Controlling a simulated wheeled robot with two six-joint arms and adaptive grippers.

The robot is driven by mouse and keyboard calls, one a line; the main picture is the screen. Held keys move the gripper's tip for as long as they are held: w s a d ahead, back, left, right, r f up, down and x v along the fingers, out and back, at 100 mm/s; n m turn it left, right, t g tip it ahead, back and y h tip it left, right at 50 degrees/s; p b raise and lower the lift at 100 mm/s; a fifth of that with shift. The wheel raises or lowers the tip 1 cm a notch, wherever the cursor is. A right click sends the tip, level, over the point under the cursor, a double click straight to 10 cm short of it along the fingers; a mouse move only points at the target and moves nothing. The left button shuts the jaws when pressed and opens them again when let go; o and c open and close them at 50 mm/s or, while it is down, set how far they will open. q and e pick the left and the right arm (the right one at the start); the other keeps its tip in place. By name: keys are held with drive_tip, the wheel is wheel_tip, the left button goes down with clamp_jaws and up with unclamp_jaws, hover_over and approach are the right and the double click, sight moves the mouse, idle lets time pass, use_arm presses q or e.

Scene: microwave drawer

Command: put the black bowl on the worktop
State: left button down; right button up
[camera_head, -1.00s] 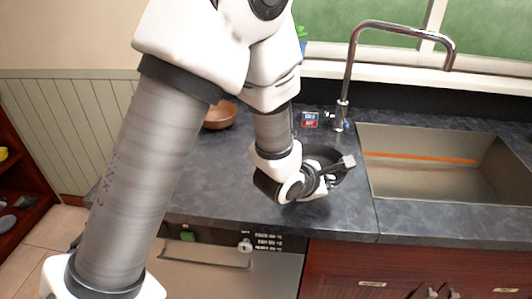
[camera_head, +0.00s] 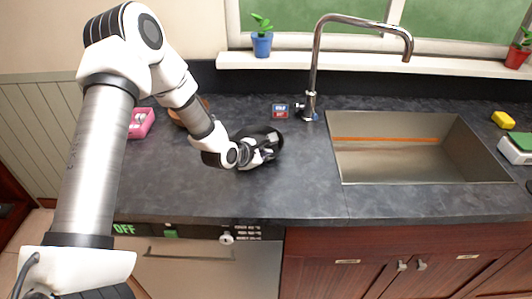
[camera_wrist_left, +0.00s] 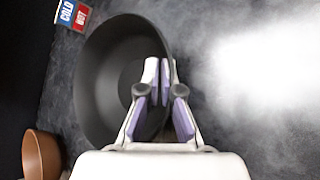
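The black bowl (camera_head: 270,137) is over the worktop (camera_head: 290,190), left of the sink. In the left wrist view, the bowl (camera_wrist_left: 105,85) shows its dark inside, and its right wall runs between my fingers. In the left wrist view, my left gripper (camera_wrist_left: 161,75) has one finger inside the bowl and one outside, shut on the wall. The bowl looks tilted. I cannot tell whether its underside touches the worktop. My right gripper is not in view.
A sink (camera_head: 420,165) and a tap (camera_head: 312,80) stand to the right. A brown bowl (camera_wrist_left: 40,155) is left of the black bowl, partly behind my arm in the head view. A pink container (camera_head: 141,123) is farther left. The worktop in front is clear.

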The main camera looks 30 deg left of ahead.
use_arm(q)
drive_tip(key=shift+s+f, duration=0.1)
drive_tip(key=c, duration=1.3)
unclamp_jaws()
drive_tip(key=shift+r, duration=0.25)
drive_tip(key=shift+s+r, duration=0.2)
drive_tip(key=shift+s, duration=0.05)
drive_tip(key=p+v, duration=0.2)
drive_tip(key=v, duration=0.9)
